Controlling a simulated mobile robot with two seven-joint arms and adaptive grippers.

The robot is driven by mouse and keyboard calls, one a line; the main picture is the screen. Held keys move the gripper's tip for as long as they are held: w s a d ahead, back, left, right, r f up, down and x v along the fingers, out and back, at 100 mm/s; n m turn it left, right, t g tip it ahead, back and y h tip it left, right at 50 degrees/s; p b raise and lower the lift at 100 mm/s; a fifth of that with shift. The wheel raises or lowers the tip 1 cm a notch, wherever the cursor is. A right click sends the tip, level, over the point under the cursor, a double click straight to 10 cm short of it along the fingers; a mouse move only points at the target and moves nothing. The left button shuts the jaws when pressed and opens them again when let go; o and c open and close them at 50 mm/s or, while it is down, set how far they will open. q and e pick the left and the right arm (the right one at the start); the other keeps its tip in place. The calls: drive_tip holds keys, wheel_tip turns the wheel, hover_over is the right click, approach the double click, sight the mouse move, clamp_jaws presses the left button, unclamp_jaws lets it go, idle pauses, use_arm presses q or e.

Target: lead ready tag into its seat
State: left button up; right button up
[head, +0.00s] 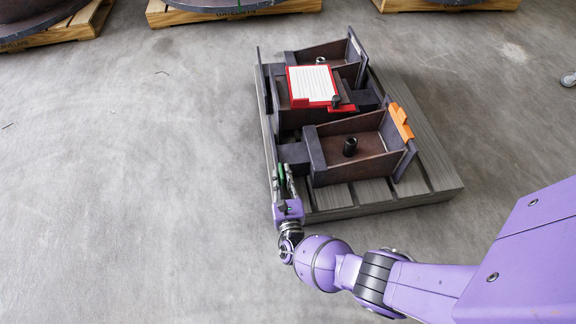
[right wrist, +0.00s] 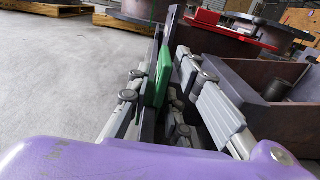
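The green ready tag (head: 281,173) stands on edge between the fingers of my right gripper (head: 283,177), beside the left side of the dark steel weldment (head: 294,153). In the right wrist view the tag (right wrist: 158,78) shows as a narrow green strip, with the fingers of the right gripper (right wrist: 172,65) closed in on both sides of it. A dark upright plate stands just beyond the fingertips. I cannot tell whether the tag touches it, and I cannot make out the seat. My left gripper is not in view.
The weldment rests on a grey slatted pallet (head: 433,168). A red-framed white sheet (head: 312,86) lies on its middle part, and an orange piece (head: 400,121) sits on its right end plate. Reels on wooden pallets (head: 232,12) stand at the back. The floor at left is clear.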

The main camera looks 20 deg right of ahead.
sight(283, 184)
drive_tip(key=shift+v, duration=1.45)
drive_tip(key=o, duration=0.6)
drive_tip(key=shift+c, duration=0.2)
drive_tip(key=o, duration=0.4)
drive_tip(key=shift+o, duration=0.4)
drive_tip(key=o, duration=0.3)
